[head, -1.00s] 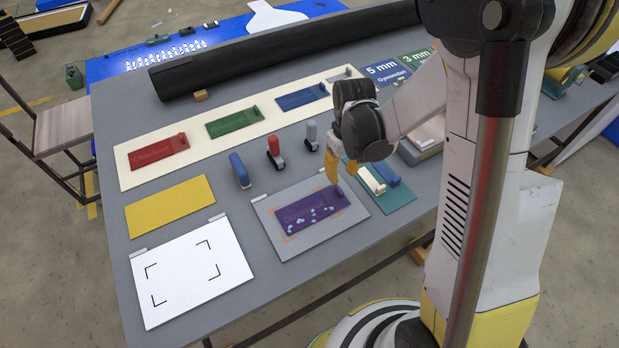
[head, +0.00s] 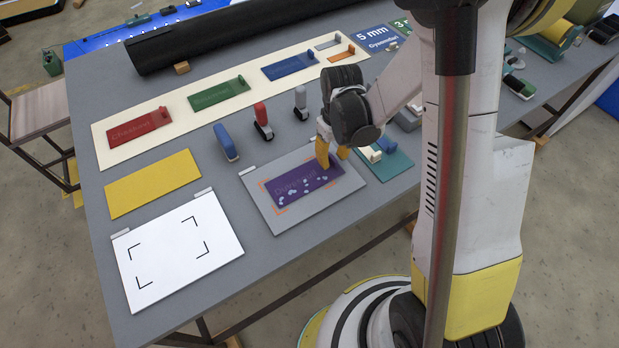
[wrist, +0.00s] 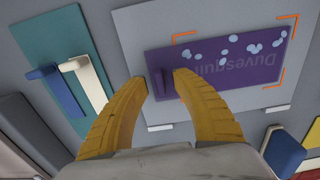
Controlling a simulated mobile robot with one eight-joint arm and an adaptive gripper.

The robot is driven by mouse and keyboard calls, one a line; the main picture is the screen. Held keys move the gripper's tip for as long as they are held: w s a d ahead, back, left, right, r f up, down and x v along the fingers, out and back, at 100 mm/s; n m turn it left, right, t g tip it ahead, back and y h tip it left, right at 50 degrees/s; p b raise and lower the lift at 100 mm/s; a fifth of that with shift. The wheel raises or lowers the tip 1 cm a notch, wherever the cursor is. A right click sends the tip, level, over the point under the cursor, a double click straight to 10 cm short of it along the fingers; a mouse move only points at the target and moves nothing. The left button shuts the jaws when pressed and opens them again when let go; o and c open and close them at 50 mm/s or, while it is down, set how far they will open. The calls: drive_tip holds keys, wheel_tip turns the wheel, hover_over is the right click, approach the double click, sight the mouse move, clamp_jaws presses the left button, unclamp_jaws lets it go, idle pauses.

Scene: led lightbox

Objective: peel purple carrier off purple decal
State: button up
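The purple decal with its purple carrier (head: 303,187) lies on a grey board (head: 263,215) inside orange corner marks. It carries lettering and several pale spots or bubbles. In the wrist view the purple sheet (wrist: 238,85) has a raised purple tab (wrist: 163,83) at its left end. I cannot tell carrier and decal apart at their edges. My gripper (head: 333,156) is above the tab end of the sheet. In the wrist view its yellow fingers (wrist: 160,82) are apart, one on each side of the tab, with gaps visible. It holds nothing.
A teal board (head: 392,163) with blue and cream blocks lies right of the grey board. Blue, red and grey upright tools (head: 263,122) stand behind it. A white sheet (head: 177,252) and yellow panel (head: 150,183) lie left. Red, green and blue decals lie behind.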

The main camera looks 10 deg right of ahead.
clamp_jaws()
drive_tip(key=shift+r, duration=0.25)
drive_tip(key=shift+r+p, duration=0.5)
drive_tip(key=shift+r, duration=0.15)
wheel_tip(320, 180, up, 13)
drive_tip(key=a+p, duration=0.2)
drive_tip(key=p, duration=0.6)
drive_tip(key=shift+s, duration=0.3)
idle(0.4)
